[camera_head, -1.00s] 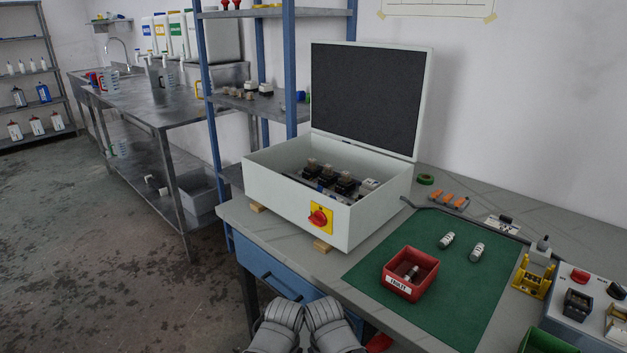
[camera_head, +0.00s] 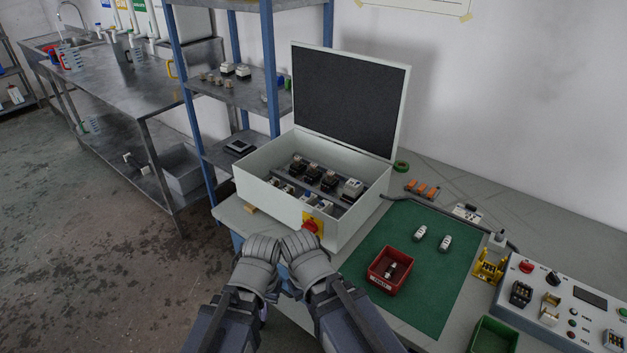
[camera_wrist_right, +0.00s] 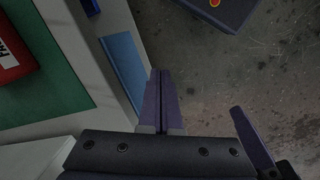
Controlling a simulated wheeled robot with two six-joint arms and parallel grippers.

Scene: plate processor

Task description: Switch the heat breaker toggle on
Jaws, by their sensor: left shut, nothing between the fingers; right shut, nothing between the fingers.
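The open pale grey electrical box (camera_head: 270,204) stands on the workbench in the head view, its lid raised at the back. Inside are black modules (camera_head: 329,181) on a rail and small pale switch-like parts (camera_head: 289,189) near the front wall. I cannot tell which is the heat breaker toggle or how it is set. My left gripper (camera_head: 257,262) and right gripper (camera_head: 304,254) are side by side in front of the box, apart from those parts. The right fingers (camera_wrist_right: 161,100) are shut and empty in the wrist view. The left gripper is also shut and empty.
A red rotary switch (camera_head: 312,227) on a yellow plate sits on the box front, close to my right gripper. A red tray (camera_head: 373,277) and two pale cylinders lie on the green mat (camera_head: 424,290). A blue post rack (camera_head: 272,70) stands behind left.

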